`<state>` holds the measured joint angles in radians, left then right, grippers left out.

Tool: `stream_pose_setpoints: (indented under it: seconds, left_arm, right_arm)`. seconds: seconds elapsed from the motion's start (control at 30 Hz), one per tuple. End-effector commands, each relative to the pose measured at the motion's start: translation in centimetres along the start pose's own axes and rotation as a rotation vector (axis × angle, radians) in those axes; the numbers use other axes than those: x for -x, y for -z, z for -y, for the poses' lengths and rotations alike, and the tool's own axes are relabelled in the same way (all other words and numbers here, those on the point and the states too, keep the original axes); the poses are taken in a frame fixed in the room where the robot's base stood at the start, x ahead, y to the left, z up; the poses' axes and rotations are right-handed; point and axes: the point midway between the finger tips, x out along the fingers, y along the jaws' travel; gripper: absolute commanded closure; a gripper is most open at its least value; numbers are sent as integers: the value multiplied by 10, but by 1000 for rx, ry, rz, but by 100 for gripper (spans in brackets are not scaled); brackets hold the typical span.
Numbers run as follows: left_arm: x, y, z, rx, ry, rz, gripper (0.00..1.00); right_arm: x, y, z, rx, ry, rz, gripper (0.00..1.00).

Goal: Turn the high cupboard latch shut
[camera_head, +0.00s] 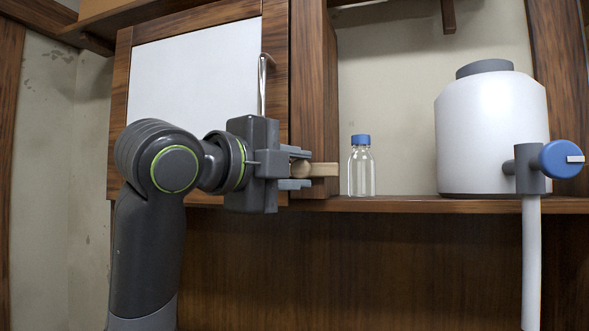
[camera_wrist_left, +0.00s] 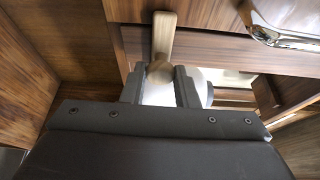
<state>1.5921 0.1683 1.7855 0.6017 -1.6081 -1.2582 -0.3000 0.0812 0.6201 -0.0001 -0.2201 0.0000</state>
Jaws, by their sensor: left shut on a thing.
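The latch (camera_head: 323,170) is a light wooden bar on the frame post beside the high cupboard door (camera_head: 195,75). In the head view the bar lies level and points right, with a round knob at its left end. The door has a white panel in a brown wooden frame and looks closed. My left gripper (camera_head: 301,170) is shut on the latch at its round knob. In the left wrist view the latch (camera_wrist_left: 164,38) stretches away from between the fingers of my left gripper (camera_wrist_left: 160,78). My right gripper is not in view.
A clear bottle with a blue cap (camera_head: 361,168) stands on the shelf (camera_head: 410,205) just right of the latch. A large white tank (camera_head: 491,130) with a blue valve handle (camera_head: 562,159) stands farther right. A metal door handle (camera_head: 262,85) rises behind my gripper.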

Motion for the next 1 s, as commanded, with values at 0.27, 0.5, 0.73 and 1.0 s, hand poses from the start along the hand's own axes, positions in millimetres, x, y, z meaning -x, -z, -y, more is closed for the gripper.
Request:
stream_pose_setpoints:
  seconds: [0.27, 0.5, 0.73, 1.0]
  left_arm:
    - [0, 0, -1, 1, -2, -1, 53]
    - [0, 0, 0, 1, -1, -1, 53]
    - [14, -1, -1, -1, 3, 1, 53]
    - [69, -1, -3, -3, 5, 5, 53]
  right_arm:
    - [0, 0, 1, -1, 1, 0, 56]
    - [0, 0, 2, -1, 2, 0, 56]
    - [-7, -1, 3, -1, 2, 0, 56]
    - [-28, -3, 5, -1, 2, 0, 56]
